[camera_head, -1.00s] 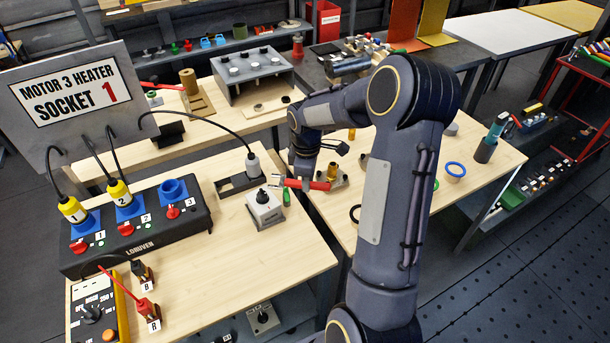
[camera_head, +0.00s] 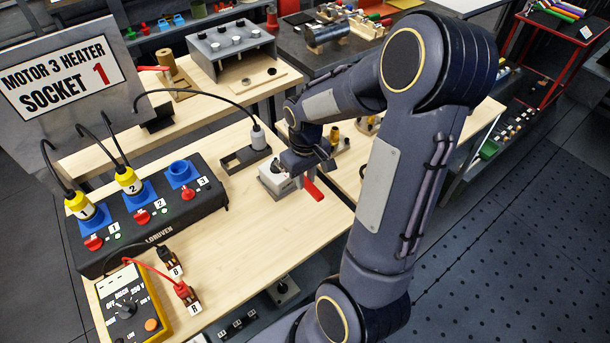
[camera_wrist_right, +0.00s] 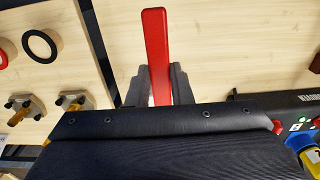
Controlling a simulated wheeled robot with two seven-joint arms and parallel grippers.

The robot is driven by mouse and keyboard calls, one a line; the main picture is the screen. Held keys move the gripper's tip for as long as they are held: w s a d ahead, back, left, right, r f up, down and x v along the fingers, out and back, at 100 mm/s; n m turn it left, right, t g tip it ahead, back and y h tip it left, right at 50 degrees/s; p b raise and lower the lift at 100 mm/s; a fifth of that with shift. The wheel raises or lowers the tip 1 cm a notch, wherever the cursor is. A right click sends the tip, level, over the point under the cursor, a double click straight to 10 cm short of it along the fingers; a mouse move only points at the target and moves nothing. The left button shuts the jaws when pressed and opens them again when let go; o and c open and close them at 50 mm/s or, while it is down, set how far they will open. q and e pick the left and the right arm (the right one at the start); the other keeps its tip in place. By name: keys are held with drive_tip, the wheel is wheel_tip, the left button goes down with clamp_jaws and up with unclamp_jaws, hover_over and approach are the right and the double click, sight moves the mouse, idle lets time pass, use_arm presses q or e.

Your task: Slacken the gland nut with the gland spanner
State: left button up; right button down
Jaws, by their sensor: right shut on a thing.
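The gland spanner shows as a red handle (camera_head: 313,190) in the head view and as a long red bar (camera_wrist_right: 156,45) in the right wrist view. My right gripper (camera_head: 300,172) is shut on it; its two fingers (camera_wrist_right: 157,88) stand either side of the red bar. The gripper is at the right side of a small pale grey box (camera_head: 270,185) with a dark fitting on top. The gland nut cannot be made out, and the spanner's working end is hidden. I cannot tell whether the spanner touches the nut. My left gripper is not in view.
The black socket unit (camera_head: 150,232) with yellow plugs is on the left of the bench. An orange meter (camera_head: 158,328) lies in front. A grey plug (camera_head: 258,137) with a black cable stands in a dark tray (camera_head: 232,164). The bench front centre is clear.

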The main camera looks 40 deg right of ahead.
drive_tip(key=shift+f+b, duration=1)
drive_tip(key=shift+f, duration=0.2)
drive_tip(key=shift+w+d+f+b, duration=0.1)
drive_tip(key=shift+w+f+b, duration=0.2)
drive_tip(key=shift+f+b, duration=0.25)
drive_tip(key=shift+w+a+f+b, duration=0.1)
drive_tip(key=shift+w+f+b, duration=0.25)
drive_tip(key=shift+f, duration=0.3)
drive_tip(key=shift+w+d+f+b, duration=0.1)
drive_tip(key=shift+w+f+b, duration=0.1)
drive_tip(key=shift+f+b, duration=0.4)
drive_tip(key=shift+w+d, duration=0.15)
drive_tip(key=shift+w, duration=1.25)
drive_tip(key=shift+d+n, duration=0.5)
drive_tip(key=shift+n, duration=0.1)
drive_tip(key=shift+d, duration=0.1)
